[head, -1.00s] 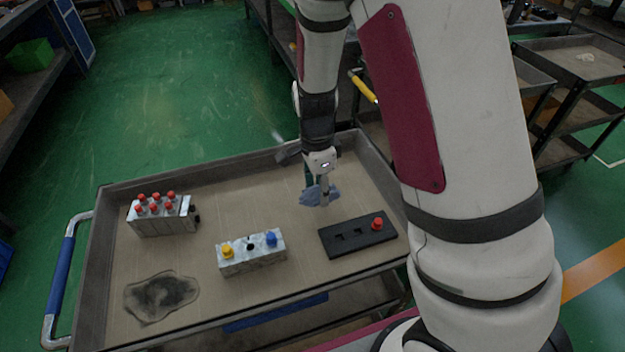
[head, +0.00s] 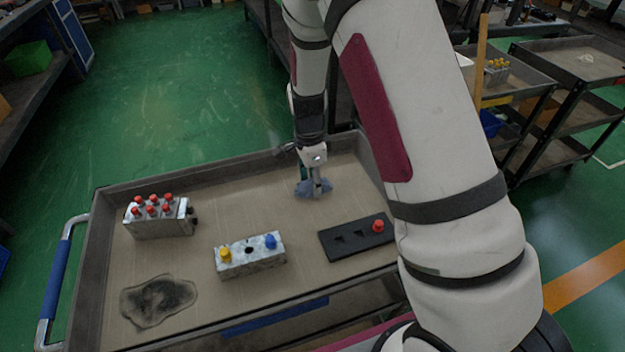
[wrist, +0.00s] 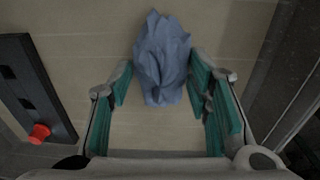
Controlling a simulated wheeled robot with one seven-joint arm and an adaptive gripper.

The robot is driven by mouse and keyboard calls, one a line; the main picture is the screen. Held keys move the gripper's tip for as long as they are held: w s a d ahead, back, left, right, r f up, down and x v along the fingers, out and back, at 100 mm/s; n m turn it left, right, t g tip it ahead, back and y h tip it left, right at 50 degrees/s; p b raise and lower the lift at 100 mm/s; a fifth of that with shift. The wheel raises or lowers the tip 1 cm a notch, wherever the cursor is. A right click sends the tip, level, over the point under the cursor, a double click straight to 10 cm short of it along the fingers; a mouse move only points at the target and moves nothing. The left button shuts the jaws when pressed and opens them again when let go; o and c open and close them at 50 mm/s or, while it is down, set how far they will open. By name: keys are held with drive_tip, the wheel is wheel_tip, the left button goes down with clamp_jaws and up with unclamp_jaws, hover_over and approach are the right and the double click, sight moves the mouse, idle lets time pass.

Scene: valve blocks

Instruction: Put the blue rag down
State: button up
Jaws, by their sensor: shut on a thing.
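The blue rag (head: 302,188) is a crumpled bundle at my gripper's fingertips, over the far right part of the cart's tray. In the wrist view the rag (wrist: 163,58) bunches up between and beyond the two green-padded fingers. My gripper (head: 316,190) points down and is shut on the rag. The rag is at or close to the tray surface; I cannot tell whether it touches it.
A black plate (head: 345,240) with a red knob lies nearer, to the right. A valve block (head: 250,262) with yellow and blue knobs, a red-topped block (head: 160,224) and a dark stain (head: 158,300) are on the tray (head: 215,207). Bare tray surrounds the rag.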

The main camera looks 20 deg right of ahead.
drive_tip(key=o, duration=1.1)
drive_tip(key=shift+f, duration=0.15)
